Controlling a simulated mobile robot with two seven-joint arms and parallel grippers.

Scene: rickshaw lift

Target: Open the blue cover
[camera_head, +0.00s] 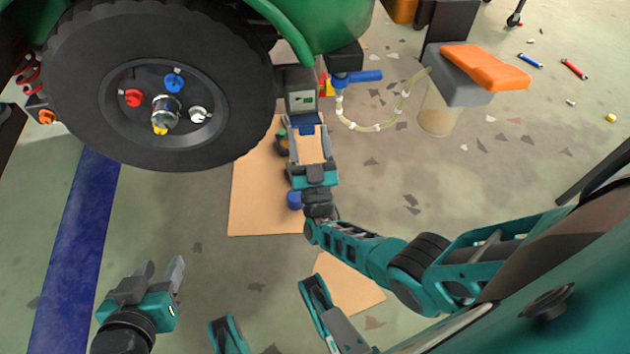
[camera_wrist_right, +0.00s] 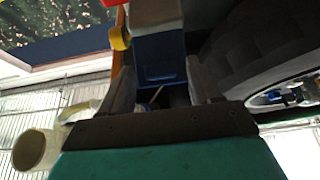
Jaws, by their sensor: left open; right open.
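A blue part, which looks like the blue cover (camera_head: 305,119), shows below a grey box beside the big tyre. In the right wrist view the blue cover (camera_wrist_right: 160,55) is a boxy blue piece straight ahead. My right gripper (camera_head: 307,130) is open, with its fingers pointing at the blue part. In the right wrist view its fingers (camera_wrist_right: 160,85) stand either side of the lower end of the blue part, with gaps showing; I cannot tell whether they touch it. My left gripper (camera_head: 162,270) is open and empty over the floor at the lower left.
A large black tyre (camera_head: 160,85) stands left of my right gripper under a green body (camera_head: 310,30). A blue-handled valve (camera_head: 358,77) with a clear hose leads to a container with an orange top (camera_head: 485,67). Cardboard (camera_head: 262,190) lies on the floor.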

